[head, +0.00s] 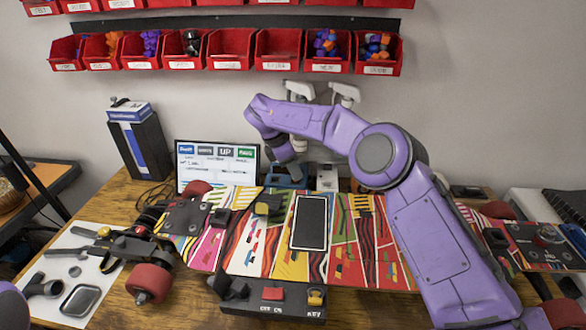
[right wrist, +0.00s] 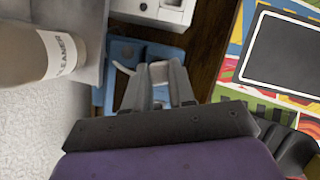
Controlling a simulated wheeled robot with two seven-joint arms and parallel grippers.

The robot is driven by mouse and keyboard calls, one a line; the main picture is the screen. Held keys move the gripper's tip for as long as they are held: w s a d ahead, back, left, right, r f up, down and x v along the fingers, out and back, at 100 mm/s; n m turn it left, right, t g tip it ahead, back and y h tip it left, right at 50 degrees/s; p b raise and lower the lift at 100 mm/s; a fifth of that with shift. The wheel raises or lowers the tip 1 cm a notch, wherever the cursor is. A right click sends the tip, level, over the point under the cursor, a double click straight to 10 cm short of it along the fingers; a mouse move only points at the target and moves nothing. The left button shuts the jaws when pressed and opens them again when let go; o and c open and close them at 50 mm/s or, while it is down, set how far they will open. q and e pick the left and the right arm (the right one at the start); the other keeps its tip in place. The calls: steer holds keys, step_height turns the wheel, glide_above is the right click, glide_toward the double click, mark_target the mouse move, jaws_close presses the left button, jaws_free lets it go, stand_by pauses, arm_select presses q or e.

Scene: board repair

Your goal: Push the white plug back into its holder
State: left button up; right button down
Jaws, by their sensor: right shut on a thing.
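My right gripper (right wrist: 157,75) is shut on a small white piece (right wrist: 158,71), which I take to be the white plug. A curved white part (right wrist: 122,68) sticks out to the left of the fingers. The blue holder (right wrist: 126,48) lies under and around the fingertips; whether the plug touches it I cannot tell. In the head view my right gripper (head: 296,168) points down at the back of the table, over the blue holder (head: 284,181). The fingers and wrist hide most of the plug there. My left gripper is not in view.
A white box (head: 327,178) stands right beside the holder. A cleaner bottle (right wrist: 40,52) stands close by at the left of the wrist view. The colourful skateboard deck (head: 275,240) lies in front, with a black-screened device (head: 310,222) on it. Red bins (head: 230,48) hang above.

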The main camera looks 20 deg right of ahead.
steer(key=shift+f+b, duration=0.45)
stand_by(0.5)
steer(key=c, duration=0.6)
jaws_free()
steer(key=shift+r, duration=0.2)
steer(key=shift+r+p, duration=0.8)
steer(key=shift+r, duration=0.55)
steer(key=shift+r+p, duration=1.9)
steer(key=shift+r, duration=1.15)
steer(key=shift+f, duration=0.1)
